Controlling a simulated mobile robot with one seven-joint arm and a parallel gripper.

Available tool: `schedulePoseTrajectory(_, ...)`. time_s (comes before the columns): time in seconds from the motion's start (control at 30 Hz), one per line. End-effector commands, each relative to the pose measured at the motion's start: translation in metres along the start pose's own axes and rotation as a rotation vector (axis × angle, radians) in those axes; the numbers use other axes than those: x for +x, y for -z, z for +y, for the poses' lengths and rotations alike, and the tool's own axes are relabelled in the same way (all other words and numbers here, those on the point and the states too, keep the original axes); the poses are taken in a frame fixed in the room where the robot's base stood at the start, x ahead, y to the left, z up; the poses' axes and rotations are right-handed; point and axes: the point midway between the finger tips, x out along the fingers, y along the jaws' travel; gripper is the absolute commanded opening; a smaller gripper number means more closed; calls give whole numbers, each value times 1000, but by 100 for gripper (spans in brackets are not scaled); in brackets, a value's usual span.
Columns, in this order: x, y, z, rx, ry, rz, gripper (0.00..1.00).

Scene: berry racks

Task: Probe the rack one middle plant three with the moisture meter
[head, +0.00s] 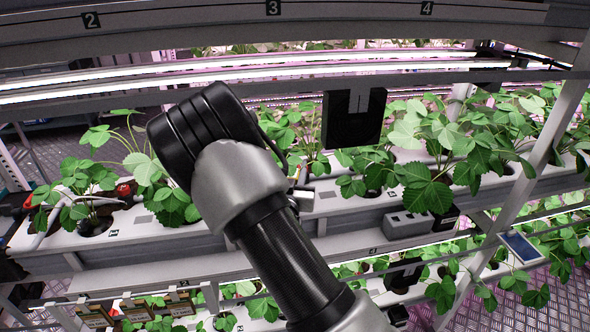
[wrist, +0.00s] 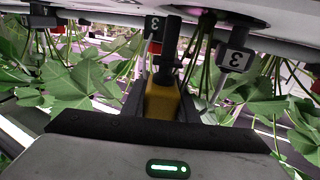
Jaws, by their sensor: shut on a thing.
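My gripper (wrist: 162,112) is shut on a yellow and black tool, which I take to be the moisture meter (wrist: 162,98). The tool's dark narrow end points to the top of the wrist view, close to the pale planter edge (wrist: 110,17). Whether its tip touches anything is hidden. Strawberry stems and leaves (wrist: 75,88) lie on both sides. In the head view my arm hides the gripper and meter in front of the middle planter (head: 345,208).
Leafy plants (head: 430,185) crowd the middle shelf right of my arm. A black box (head: 352,120) hangs from the upper rail. A slanted rack post (head: 520,195) stands at right. A lower planted tier shows below.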

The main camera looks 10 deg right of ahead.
Motion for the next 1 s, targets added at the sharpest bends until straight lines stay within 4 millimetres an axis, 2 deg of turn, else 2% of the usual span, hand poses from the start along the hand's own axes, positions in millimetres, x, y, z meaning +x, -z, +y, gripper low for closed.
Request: schedulePoseTrajectory(1.0,0,-7,0,0,0,1,0)
